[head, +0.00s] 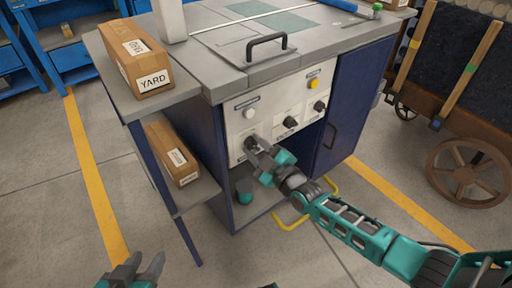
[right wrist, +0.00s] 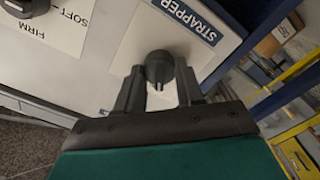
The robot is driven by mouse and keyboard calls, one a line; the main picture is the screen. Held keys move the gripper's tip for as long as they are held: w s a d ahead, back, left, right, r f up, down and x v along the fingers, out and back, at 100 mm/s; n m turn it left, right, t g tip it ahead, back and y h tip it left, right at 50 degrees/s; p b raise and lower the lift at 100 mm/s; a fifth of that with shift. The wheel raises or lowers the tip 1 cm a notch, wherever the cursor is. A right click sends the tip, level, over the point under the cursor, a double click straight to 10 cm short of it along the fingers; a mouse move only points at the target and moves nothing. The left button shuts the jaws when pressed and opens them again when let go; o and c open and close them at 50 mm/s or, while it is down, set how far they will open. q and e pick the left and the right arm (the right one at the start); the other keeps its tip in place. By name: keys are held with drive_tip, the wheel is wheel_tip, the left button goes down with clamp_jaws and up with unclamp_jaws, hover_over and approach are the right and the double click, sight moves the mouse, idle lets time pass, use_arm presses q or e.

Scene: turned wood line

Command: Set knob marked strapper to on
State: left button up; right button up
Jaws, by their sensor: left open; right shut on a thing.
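The strapper knob is a dark round knob (right wrist: 159,66) beside a blue STRAPPER label (right wrist: 190,20) in the right wrist view. In the head view it is the left knob (head: 250,142) of the panel, partly hidden by my right gripper (head: 259,148). My right gripper's fingers (right wrist: 155,92) are on either side of the knob, shut on it. A small pale mark shows on the knob; I cannot read its on or off markings. My left gripper (head: 145,262) is open and empty at the bottom left of the head view, away from the panel.
Two other dark knobs (head: 290,122) (head: 319,106) sit to the right on the panel, with a yellow lamp (head: 313,84) above. A black handle (head: 267,44) tops the cabinet. A YARD box (head: 146,72) stands on the left shelf. A wheeled cart (head: 468,100) stands right.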

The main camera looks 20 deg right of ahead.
drive_tip(key=shift+m, duration=0.3)
drive_tip(key=m, duration=0.5)
drive_tip(key=shift+d, duration=0.1)
drive_tip(key=m, duration=0.6)
drive_tip(key=shift+m, duration=0.3)
idle(0.4)
drive_tip(key=o, duration=1)
drive_tip(key=shift+o, duration=0.2)
drive_tip(key=shift+s+d+r+p, duration=0.1)
drive_tip(key=shift+s+d+p, duration=0.1)
drive_tip(key=shift+s+p, duration=0.2)
use_arm(q)
drive_tip(key=shift+s+a+r+p, duration=0.3)
drive_tip(key=shift+a+r+p, duration=0.45)
drive_tip(key=shift+p, duration=0.85)
use_arm(e)
drive_tip(key=v, duration=1.2)
